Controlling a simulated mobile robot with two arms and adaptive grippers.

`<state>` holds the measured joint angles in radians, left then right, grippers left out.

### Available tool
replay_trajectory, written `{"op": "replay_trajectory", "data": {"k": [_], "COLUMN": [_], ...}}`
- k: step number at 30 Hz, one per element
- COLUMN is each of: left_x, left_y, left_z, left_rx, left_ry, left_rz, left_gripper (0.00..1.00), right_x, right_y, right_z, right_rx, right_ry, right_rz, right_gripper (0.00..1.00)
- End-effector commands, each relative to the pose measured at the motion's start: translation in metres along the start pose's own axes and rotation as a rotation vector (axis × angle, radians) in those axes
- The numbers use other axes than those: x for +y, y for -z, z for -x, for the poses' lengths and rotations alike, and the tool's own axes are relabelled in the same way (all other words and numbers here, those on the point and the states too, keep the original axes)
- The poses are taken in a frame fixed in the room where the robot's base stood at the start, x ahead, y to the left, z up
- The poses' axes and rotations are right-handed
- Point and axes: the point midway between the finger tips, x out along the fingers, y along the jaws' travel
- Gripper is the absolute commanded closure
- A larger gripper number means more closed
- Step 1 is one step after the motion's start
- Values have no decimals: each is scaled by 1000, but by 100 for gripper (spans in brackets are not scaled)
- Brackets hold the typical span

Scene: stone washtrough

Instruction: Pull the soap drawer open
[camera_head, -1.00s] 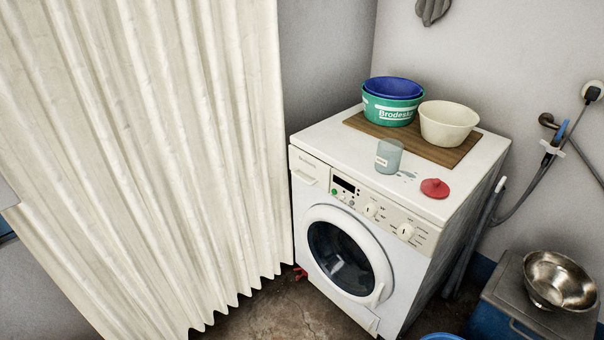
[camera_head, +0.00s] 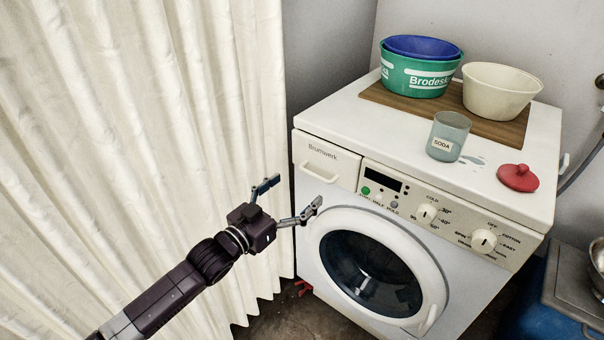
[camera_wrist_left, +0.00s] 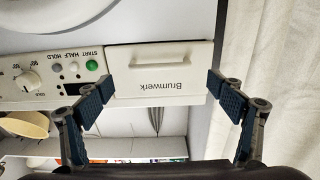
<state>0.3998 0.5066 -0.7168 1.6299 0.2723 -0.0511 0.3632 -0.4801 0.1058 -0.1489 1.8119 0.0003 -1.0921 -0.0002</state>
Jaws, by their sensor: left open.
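The soap drawer (camera_head: 328,160) is the white panel marked "Brumwerk" at the upper left of the washing machine's front (camera_head: 300,240). It looks shut, flush with the front, with a handle recess at its lower part. My left gripper (camera_head: 297,191) is open and empty in front of the machine, just below and left of the drawer. In the left wrist view, the drawer (camera_wrist_left: 160,65) shows upside down between the spread fingers of the left gripper (camera_wrist_left: 160,84). I cannot tell whether a finger touches it. My right gripper is not in view.
A cream curtain (camera_head: 130,130) hangs close on the left of the arm. The machine's round door (camera_head: 375,270) is below the drawer. On top stand a soda cup (camera_head: 449,137), a red lid (camera_head: 518,178), a green tub (camera_head: 415,78) and a cream bowl (camera_head: 498,92).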

Motion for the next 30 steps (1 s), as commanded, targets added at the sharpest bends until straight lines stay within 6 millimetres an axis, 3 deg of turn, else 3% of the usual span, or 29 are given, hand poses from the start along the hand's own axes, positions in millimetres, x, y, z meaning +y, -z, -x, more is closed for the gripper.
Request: {"op": "replay_trajectory", "data": {"k": [15,27,30], "left_x": [0,0,0], "left_y": [1,1,1], "left_z": [-68,-76,-76], "left_rx": [2,1,0], "left_ry": [0,0,1], "left_rz": [-1,-1,-1], "left_gripper": [14,14,22], "right_x": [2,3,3], "right_y": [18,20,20], "right_z": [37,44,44], "right_rx": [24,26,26], "right_ry": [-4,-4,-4], "right_rz": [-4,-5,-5], "right_gripper": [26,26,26]}}
